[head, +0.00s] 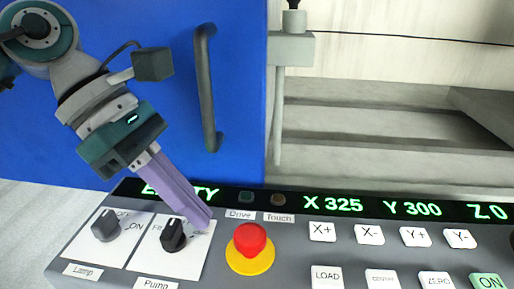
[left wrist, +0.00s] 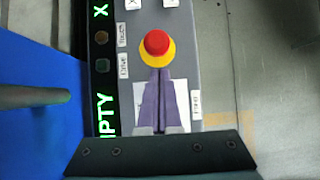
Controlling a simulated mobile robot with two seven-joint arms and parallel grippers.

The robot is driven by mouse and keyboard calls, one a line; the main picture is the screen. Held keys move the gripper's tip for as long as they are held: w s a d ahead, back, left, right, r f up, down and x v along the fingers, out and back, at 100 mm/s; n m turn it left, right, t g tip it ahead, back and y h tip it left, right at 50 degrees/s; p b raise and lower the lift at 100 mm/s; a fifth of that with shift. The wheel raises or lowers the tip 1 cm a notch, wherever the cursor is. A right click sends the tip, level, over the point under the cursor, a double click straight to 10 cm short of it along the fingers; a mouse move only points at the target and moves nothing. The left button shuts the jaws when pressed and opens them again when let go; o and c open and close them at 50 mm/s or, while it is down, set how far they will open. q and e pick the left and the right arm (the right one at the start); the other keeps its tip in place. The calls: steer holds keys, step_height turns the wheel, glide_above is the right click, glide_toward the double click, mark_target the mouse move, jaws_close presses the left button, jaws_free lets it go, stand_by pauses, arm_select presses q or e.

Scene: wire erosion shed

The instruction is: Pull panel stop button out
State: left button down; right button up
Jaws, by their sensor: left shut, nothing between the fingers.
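The red stop button (head: 250,238) sits on a yellow round base (head: 250,262) on the grey control panel (head: 290,262). It also shows in the left wrist view (left wrist: 157,42), just beyond the fingertips. My left gripper (head: 207,222) has purple fingers, shut and empty, pointing down and right over the pump knob's plate. Its tips are to the left of the button, and a gap shows between them in the head view. In the left wrist view the shut fingertips (left wrist: 159,70) reach the lower edge of the yellow base in the picture. Whether they touch it I cannot tell. My right gripper is not in view.
A black pump knob (head: 173,236) stands close to the left fingers, with a lamp knob (head: 105,227) further left. White keys (head: 327,277) lie right of the button. A blue door with a dark handle (head: 207,90) stands behind the panel.

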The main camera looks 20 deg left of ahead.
mark_target(238, 254)
arm_select(q)
steer(key=x, duration=0.5)
steer(key=shift+d+f, duration=0.15)
